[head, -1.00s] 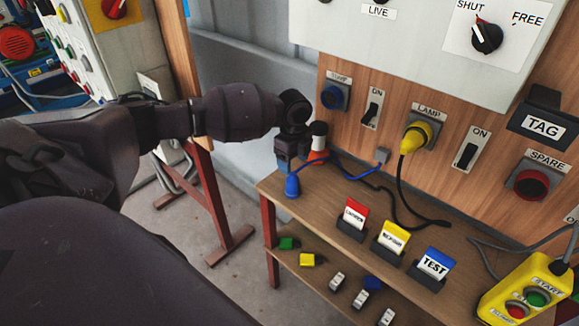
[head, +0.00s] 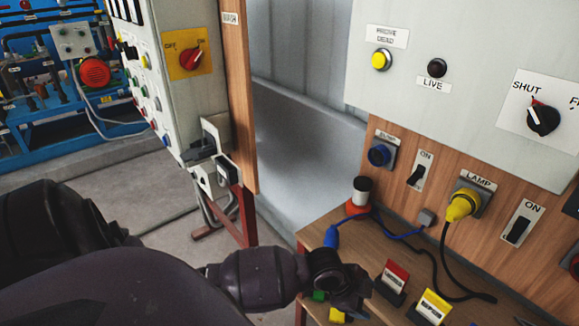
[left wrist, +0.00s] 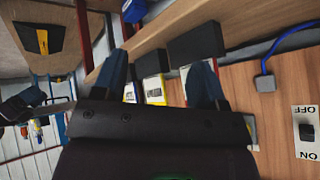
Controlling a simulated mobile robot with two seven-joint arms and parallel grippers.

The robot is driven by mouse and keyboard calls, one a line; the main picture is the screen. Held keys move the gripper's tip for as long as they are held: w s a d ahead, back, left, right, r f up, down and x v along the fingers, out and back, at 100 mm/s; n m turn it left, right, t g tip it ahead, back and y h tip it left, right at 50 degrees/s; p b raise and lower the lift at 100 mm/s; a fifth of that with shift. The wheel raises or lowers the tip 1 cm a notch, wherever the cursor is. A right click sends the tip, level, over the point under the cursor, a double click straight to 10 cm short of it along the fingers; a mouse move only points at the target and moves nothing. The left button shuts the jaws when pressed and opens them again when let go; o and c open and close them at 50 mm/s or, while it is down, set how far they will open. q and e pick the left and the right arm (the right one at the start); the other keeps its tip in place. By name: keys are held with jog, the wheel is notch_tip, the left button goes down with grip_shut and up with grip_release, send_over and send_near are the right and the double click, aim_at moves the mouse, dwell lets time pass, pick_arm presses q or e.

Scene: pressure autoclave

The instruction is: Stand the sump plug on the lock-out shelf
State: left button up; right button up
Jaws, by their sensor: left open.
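The blue sump plug (head: 331,236) is on the wooden shelf (head: 312,236), near its left edge, and looks roughly upright. A blue cable runs from it to a small grey box on the panel. My left gripper (head: 352,290) is in front of the shelf, below and apart from the plug. The left wrist view shows its two fingers (left wrist: 160,82) spread apart, with label cards seen between them and nothing held. A blue shape at the top of that view looks like the plug (left wrist: 135,10). My right gripper is not seen.
The blue SUMP socket (head: 379,155) on the panel is empty. Red (head: 391,280) and yellow (head: 432,306) cards stand on the shelf. A black cable lies across it.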

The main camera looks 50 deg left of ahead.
pick_arm(q)
jog(key=s+a+f+n+t+y, duration=0.2)
jog(key=s+a+n, duration=0.2)
jog(key=s+n, duration=0.2)
jog(key=s+a+f+n+t+y, duration=0.2)
jog(key=s+n, duration=0.4)
jog(key=s, duration=0.4)
jog(key=shift+s+a+f+t+y, duration=0.15)
jog(key=shift+a+f+t+y, duration=0.25)
jog(key=shift+a+t, duration=0.5)
jog(key=shift+r, duration=0.1)
